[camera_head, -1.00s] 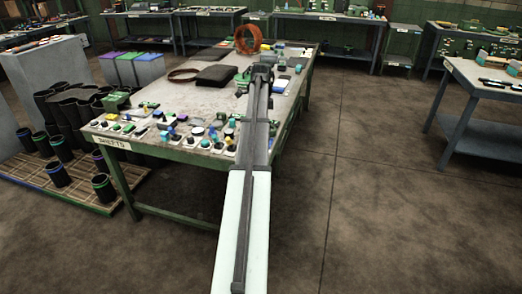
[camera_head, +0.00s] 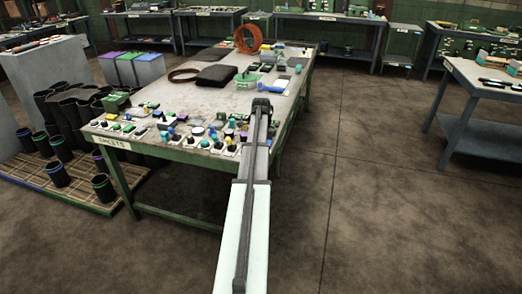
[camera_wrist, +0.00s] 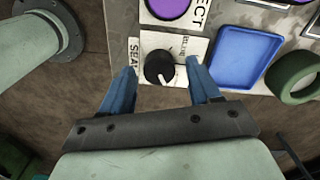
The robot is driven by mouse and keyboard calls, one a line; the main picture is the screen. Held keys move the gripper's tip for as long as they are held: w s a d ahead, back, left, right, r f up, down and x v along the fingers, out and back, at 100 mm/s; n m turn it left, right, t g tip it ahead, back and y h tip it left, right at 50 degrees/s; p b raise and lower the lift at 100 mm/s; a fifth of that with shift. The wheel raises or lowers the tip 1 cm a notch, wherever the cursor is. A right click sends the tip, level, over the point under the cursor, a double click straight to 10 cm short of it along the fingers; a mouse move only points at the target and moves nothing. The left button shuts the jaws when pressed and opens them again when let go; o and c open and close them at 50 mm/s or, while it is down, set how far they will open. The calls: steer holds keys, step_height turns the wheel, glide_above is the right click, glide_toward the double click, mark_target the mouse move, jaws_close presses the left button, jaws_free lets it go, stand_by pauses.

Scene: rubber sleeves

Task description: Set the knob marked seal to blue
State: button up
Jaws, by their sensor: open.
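In the wrist view a round black knob (camera_wrist: 160,67) sits on a white plate (camera_wrist: 188,44) with the lettering SEAL along its left side. Smaller lettering on the plate, to the right of the knob, is too blurred to read surely. Pale marks show near the knob, but its setting is unclear. My gripper (camera_wrist: 160,72) is open, with one blue finger to the left of the knob and one to the right. No contact is visible, and I cannot tell how far above the plate the fingertips are. In the head view my arm hides the gripper.
Above the knob is a purple round control (camera_wrist: 168,8) on a plate ending in ECT. To the right are a blue tray (camera_wrist: 246,57) and a green ring (camera_wrist: 296,78). The crowded workbench (camera_head: 160,153) has many small controls along its front edge.

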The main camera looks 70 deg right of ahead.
steer(key=shift+f, duration=0.2)
steer(key=c, duration=1)
steer(key=shift+c, duration=0.2)
